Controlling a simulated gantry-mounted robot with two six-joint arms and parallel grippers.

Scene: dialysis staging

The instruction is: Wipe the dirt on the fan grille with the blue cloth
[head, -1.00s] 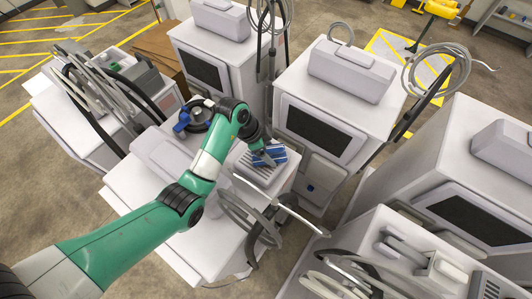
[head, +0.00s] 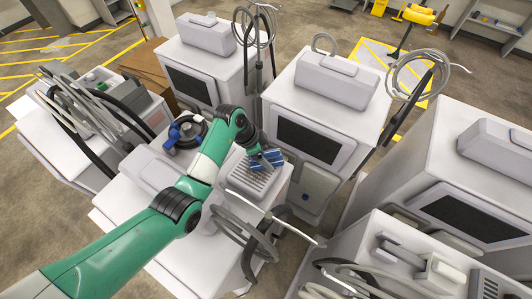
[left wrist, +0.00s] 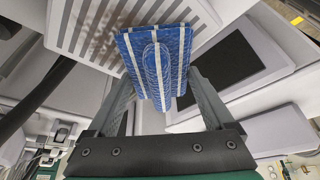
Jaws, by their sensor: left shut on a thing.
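The blue cloth (head: 273,156) with white stripes is pinched in my left gripper (head: 260,158), at the far end of the fan grille (head: 254,180). In the left wrist view the cloth (left wrist: 176,60) is held between the two fingers of the left gripper (left wrist: 158,88), and the slatted grille (left wrist: 95,25) lies beyond it to the upper left. I cannot tell whether the cloth touches the slats. My right gripper is not in view.
Grey hoses (head: 245,220) loop beside the grille's front side. A machine with a dark screen (head: 309,139) stands just beyond it. A black round part with a blue piece (head: 186,132) sits left of my arm. More machines stand close on the right.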

